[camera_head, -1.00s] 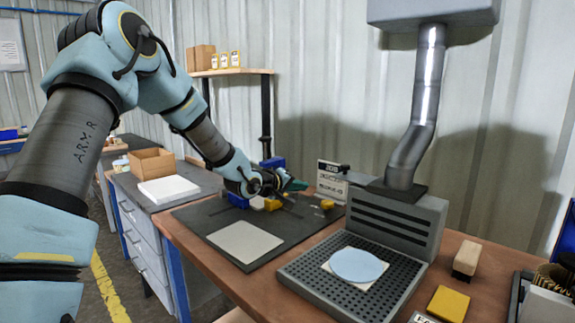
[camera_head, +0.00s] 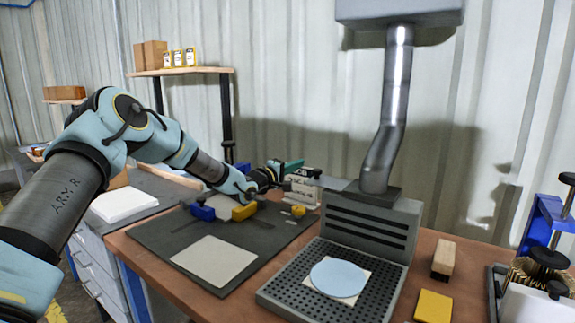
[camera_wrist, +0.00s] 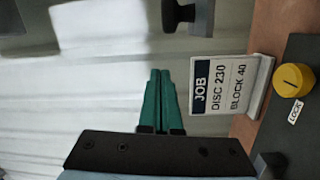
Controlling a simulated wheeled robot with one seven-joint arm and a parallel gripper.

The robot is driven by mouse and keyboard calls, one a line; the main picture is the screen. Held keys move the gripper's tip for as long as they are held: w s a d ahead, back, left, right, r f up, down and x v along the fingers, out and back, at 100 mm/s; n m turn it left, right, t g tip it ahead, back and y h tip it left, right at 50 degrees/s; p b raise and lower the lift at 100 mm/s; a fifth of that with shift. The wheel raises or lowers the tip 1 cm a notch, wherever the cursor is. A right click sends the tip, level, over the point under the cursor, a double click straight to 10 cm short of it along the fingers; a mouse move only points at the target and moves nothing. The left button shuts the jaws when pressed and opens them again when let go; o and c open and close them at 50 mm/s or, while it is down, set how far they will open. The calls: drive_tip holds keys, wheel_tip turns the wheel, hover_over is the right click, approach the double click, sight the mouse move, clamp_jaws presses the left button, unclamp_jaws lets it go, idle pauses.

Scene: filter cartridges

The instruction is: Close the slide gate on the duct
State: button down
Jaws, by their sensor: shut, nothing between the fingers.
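The duct (camera_head: 376,155) runs down from a hood to a dark collar on the slotted grey extractor box. The slide gate (camera_head: 336,184) is a flat plate sticking out to the left of the collar, with a small dark handle (camera_head: 317,174) at its outer end. A dark knob-like part, apparently this handle, shows at the top of the wrist view (camera_wrist: 187,14). My gripper (camera_head: 295,163) has green fingers, shut and empty, just left of the handle and apart from it. The closed fingers also show in the wrist view (camera_wrist: 160,80).
A JOB sign (camera_wrist: 222,88) stands close beside my fingers, below the handle. A yellow knob marked LOCK (camera_wrist: 291,80) is near it. A perforated tray (camera_head: 280,292) with a blue disc (camera_head: 338,278) lies before the extractor. Blue and yellow clamps (camera_head: 244,211) sit on the dark mat.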

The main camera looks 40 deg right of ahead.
sight(330, 184)
drive_tip(key=shift+s+d+f+p, duration=0.1)
drive_tip(key=shift+s+f+p, duration=0.1)
drive_tip(key=shift+s+p, duration=0.6)
drive_tip(key=shift+s+d+f+p, duration=0.15)
drive_tip(key=shift+s+p, duration=0.2)
drive_tip(key=shift+s, duration=0.8)
drive_tip(key=s+b, duration=0.1)
drive_tip(key=s, duration=0.1)
drive_tip(key=s+d+b, duration=0.1)
drive_tip(key=s, duration=0.2)
drive_tip(key=s+d+b, duration=0.1)
drive_tip(key=s+b, duration=0.1)
drive_tip(key=s, duration=0.1)
drive_tip(key=shift+f, duration=0.1)
drive_tip(key=shift+s+d, duration=0.1)
drive_tip(key=shift+s, duration=0.3)
